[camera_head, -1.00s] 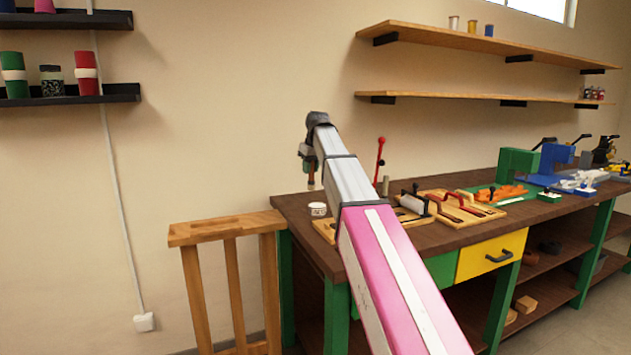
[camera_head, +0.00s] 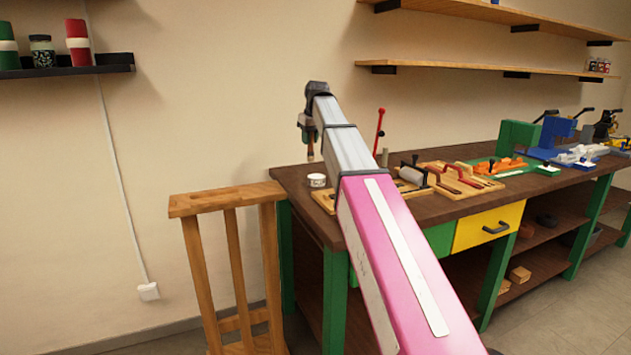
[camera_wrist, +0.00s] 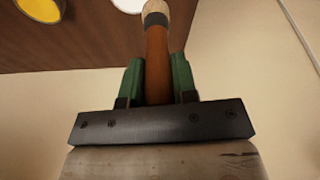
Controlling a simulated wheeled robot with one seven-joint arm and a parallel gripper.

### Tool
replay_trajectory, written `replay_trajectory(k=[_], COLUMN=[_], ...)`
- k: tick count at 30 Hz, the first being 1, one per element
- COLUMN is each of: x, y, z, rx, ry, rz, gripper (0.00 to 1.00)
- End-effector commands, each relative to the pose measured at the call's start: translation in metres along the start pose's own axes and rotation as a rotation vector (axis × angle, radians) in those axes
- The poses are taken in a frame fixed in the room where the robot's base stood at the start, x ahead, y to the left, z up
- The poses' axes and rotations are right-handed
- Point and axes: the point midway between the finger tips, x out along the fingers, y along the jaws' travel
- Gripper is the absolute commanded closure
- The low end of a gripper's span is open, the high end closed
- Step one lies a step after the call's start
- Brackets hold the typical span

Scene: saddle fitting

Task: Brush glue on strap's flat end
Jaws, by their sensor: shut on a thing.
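My gripper (camera_wrist: 157,82) is shut on a brush (camera_wrist: 157,55) with an orange-brown handle, a dark band and pale bristles. The bristles point away from the gripper at the top edge of the wrist view. In the head view, my gripper (camera_head: 306,133) holds the brush (camera_head: 310,151) bristles down, above the left end of the bench and apart from it. A small white pot (camera_head: 317,181) stands on the bench below. A white round thing (camera_wrist: 128,4) and a yellow round surface (camera_wrist: 40,9) show in the wrist view, both cut off. I cannot pick out the strap.
The bench (camera_head: 290,178) carries wooden boards with tools (camera_head: 458,180), a red-knobbed lever (camera_head: 379,131) and green and blue fixtures (camera_head: 520,135) farther right. A wooden stand (camera_head: 228,197) is left of the bench. Shelves (camera_head: 470,69) hang above. The air around the brush looks clear.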

Motion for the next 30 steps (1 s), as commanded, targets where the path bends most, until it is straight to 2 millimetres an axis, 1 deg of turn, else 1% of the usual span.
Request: replay_trajectory(k=[15, 17, 24, 26, 30], x=[0.000, 0.001, 0.010, 0.012, 0.016], y=[0.001, 0.005, 0.039, 0.042, 0.041], z=[-0.001, -0.003, -0.019, -0.019, -0.016], rx=[0.000, 0.001, 0.001, 0.000, 0.000], ry=[0.000, 0.000, 0.000, 0.000, 0.000], rz=[0.000, 0.000, 0.000, 0.000, 0.000], gripper=[0.97, 0.97, 0.97, 0.97, 0.97])
